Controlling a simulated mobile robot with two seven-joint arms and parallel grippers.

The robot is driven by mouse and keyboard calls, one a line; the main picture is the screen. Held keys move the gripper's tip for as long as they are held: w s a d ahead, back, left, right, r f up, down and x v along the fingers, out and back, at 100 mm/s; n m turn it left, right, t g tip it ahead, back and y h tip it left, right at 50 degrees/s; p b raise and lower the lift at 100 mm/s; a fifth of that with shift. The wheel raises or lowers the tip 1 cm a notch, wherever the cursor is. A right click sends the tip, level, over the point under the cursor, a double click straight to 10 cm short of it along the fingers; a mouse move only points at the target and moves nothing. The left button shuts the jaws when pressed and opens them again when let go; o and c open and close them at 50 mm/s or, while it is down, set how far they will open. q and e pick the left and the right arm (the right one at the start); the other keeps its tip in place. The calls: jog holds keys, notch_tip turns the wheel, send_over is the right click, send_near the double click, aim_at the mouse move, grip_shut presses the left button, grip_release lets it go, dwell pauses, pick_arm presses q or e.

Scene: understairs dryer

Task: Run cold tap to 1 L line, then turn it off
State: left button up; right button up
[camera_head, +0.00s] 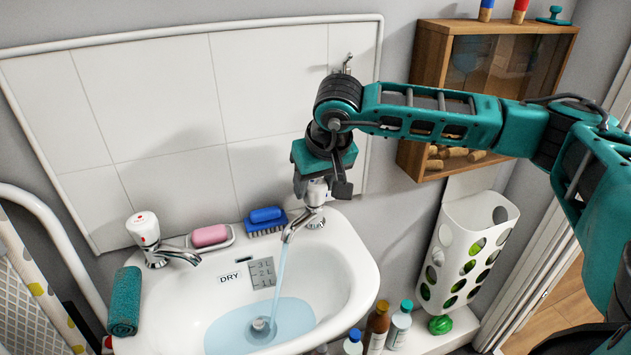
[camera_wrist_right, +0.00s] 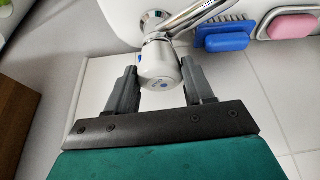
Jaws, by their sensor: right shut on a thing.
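The cold tap (camera_head: 316,192), chrome with a white, blue-marked head, stands at the right back of the white basin (camera_head: 358,262). My right gripper (camera_head: 316,180) points down over it. In the right wrist view my right gripper (camera_wrist_right: 160,88) is shut on the tap head (camera_wrist_right: 158,68), one finger on each side. A stream of water (camera_head: 279,268) runs from the spout into pale blue water (camera_head: 228,328) in the basin. The grey level plate (camera_head: 262,273) has several marked lines; the water edge lies near its bottom, but the exact reading is unclear. My left gripper is not in view.
The red-marked tap (camera_head: 145,230), pink soap (camera_head: 209,236), blue nail brush (camera_head: 265,221) and teal towel (camera_head: 125,300) sit along the basin's rim. Bottles (camera_head: 377,325) stand below its right side. A white bag holder (camera_head: 465,255) and wooden cabinet (camera_head: 432,80) hang to the right.

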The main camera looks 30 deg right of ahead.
jog(key=o, duration=0.7)
jog(key=shift+o, duration=0.2)
jog(key=p+v, duration=0.1)
jog(key=v, duration=1.2)
jog(key=shift+p, duration=0.3)
